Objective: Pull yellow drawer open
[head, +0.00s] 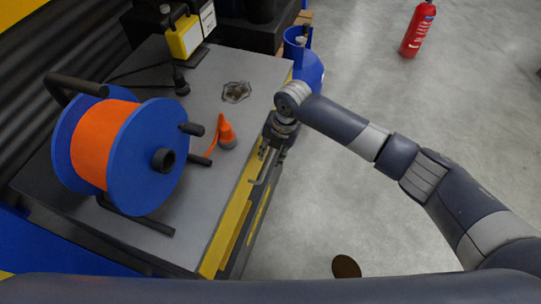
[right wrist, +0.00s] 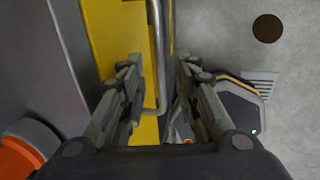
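The yellow drawer (head: 228,233) shows as a yellow front along the right side of the grey workbench (head: 205,195). In the right wrist view the yellow front (right wrist: 112,35) fills the middle left, with a grey bar handle (right wrist: 158,50) standing along it. My right gripper (head: 267,165) is at the far part of this front. In the wrist view my right gripper (right wrist: 155,78) is open, with the handle between its two fingers. I see no finger clearly pressed on the handle. I cannot tell whether the drawer stands slightly out. My left gripper is not in view.
A blue and orange cable reel (head: 150,150), an orange plug (head: 227,134) and a yellow-black device (head: 184,38) are on the bench. A blue cylinder (head: 308,68) stands behind my gripper. A red extinguisher (head: 418,30) stands farther off. The floor right of the bench is mostly clear.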

